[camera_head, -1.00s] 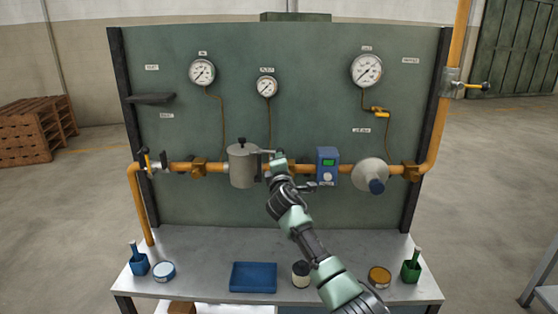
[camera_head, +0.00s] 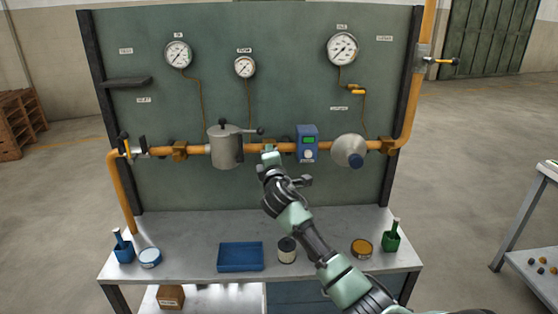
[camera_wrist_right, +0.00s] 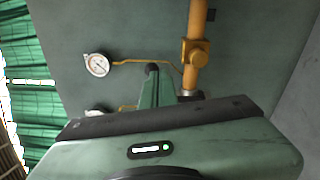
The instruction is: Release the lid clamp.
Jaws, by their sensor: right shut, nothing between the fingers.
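The grey cylindrical pot (camera_head: 226,151) sits in the orange pipe run on the green panel. In the right wrist view, the closed fingers (camera_wrist_right: 154,88) point toward the panel. My left gripper is out of view.
A blue meter (camera_head: 307,144) is close right of my gripper, then a round silver housing (camera_head: 345,150). The bench below holds a blue tray (camera_head: 240,257), a jar (camera_head: 287,251) and several small containers. Gauges hang above.

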